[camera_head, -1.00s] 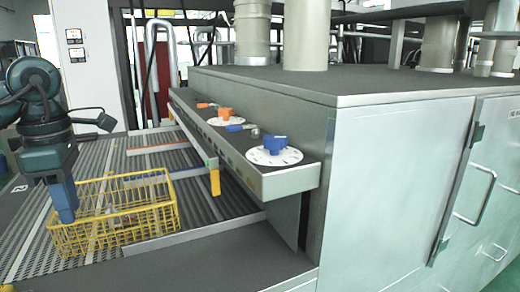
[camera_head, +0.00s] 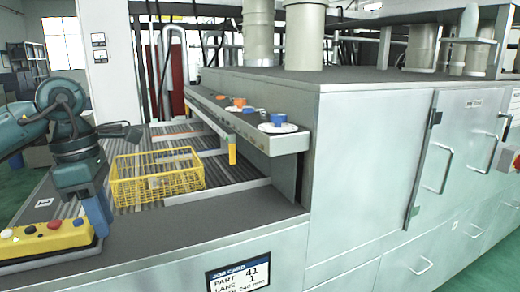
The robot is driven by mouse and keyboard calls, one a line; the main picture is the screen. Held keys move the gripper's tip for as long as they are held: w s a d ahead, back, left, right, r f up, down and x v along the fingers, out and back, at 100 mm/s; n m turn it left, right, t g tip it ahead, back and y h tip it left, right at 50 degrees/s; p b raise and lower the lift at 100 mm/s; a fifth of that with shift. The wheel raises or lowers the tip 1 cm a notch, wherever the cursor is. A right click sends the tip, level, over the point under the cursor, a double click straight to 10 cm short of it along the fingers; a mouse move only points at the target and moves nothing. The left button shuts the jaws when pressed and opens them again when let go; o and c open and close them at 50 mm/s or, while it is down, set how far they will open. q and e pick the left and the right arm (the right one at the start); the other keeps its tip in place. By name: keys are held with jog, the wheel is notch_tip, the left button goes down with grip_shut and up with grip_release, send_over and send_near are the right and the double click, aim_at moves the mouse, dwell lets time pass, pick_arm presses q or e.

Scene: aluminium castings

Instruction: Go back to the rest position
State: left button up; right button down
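My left gripper (camera_head: 97,212) comes in from the left and points down, with its blue fingers at the left side of the yellow wire basket (camera_head: 157,194). I see the fingers edge-on, so I cannot tell if they are open or shut, or if they touch the basket. The basket stands upright on the ribbed conveyor bed (camera_head: 225,180). Something pale lies inside it, too small to make out. My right gripper is out of view.
A yellow control box (camera_head: 45,236) with coloured buttons sits at the front left. A shelf (camera_head: 272,142) with blue and orange knobs on white dials juts out from the large metal cabinet (camera_head: 365,160). A job card display (camera_head: 238,276) is on the front face.

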pick_arm(q)
jog(key=s+d+f+n+h, duration=0.1)
jog(key=d+f+n+h, duration=0.15)
jog(key=d+h, duration=0.55)
jog(key=s+d+f+n+h, duration=0.15)
jog(key=d+n+h, duration=0.3)
jog(key=d, duration=0.65)
jog(key=d+f+n+h, duration=0.2)
jog(key=d+f+h, duration=0.1)
jog(key=d+h, duration=0.55)
jog(key=w+a+f+n+t+y, duration=0.25)
jog(key=f+n+t+y, duration=0.5)
jog(key=n, duration=0.65)
jog(key=w+a+f+n+t+y, duration=0.1)
jog(key=a+f+n+t+y, duration=0.35)
jog(key=f+n+t, duration=0.65)
jog(key=s+a+f+n+g+y, duration=0.3)
jog(key=s+f+n+g, duration=0.1)
jog(key=s+f+n, duration=0.2)
jog(key=s+a+f+n+g+y, duration=0.3)
jog(key=s+f+n, duration=0.3)
jog(key=s+f, duration=0.2)
notch_tip(320, 180, down, 2)
jog(key=shift+a+f+g+y, duration=0.1)
jog(key=shift+a+g+y, duration=0.4)
jog(key=shift+y, duration=0.3)
